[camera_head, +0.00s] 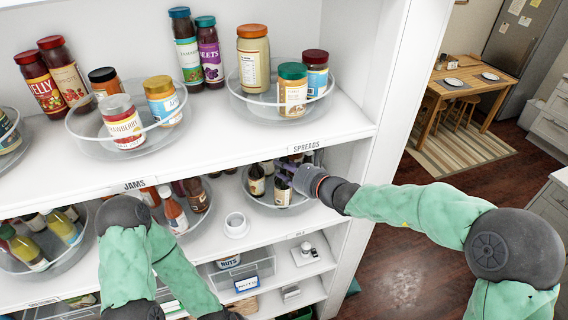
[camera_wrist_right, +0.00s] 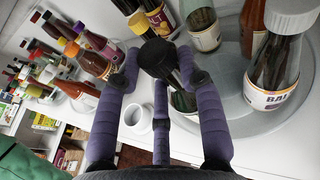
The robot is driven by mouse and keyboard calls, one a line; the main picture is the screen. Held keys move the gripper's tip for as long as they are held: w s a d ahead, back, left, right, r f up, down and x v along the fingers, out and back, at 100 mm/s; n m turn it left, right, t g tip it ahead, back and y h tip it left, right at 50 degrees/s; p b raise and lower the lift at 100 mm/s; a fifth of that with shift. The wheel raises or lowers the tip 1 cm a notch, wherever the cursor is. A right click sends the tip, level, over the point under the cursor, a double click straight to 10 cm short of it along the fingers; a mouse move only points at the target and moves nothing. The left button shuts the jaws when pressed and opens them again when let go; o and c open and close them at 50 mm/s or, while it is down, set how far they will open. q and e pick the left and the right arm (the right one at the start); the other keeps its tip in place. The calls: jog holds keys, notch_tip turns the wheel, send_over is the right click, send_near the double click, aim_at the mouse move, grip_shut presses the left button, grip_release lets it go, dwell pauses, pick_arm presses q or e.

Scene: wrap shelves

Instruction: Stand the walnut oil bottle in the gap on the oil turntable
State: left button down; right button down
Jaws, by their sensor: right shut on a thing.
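My right gripper (camera_head: 288,172) reaches into the clear turntable (camera_head: 302,208) at the right end of the lower shelf. In the right wrist view its purple fingers (camera_wrist_right: 165,68) are closed around a bottle with a black cap (camera_wrist_right: 158,58); its glass body shows in part below. The fingers hide its label, so I cannot tell whether it is the walnut oil bottle. The turntable also shows in the wrist view (camera_wrist_right: 232,125), with several dark bottles, one labelled "BAL" (camera_wrist_right: 272,75). Yellow-green bottles (camera_head: 25,250) stand in another turntable at lower left. My left gripper is not visible.
A white jar (camera_head: 236,226) stands on the shelf left of the right-hand turntable. A middle turntable (camera_head: 190,228) holds sauce bottles. The upper shelf (camera_head: 225,130) carries jars on turntables, low above my right gripper. A white side panel (camera_head: 370,80) bounds the shelves at right.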

jog(key=shift+w+a+r, duration=0.25)
jog(key=shift+f+p, duration=0.35)
jog(key=shift+p, duration=0.05)
jog(key=shift+d+f, duration=0.1)
jog(key=shift+f+b, duration=0.2)
jog(key=shift+b, duration=0.1)
jog(key=c, duration=0.8)
grip_release()
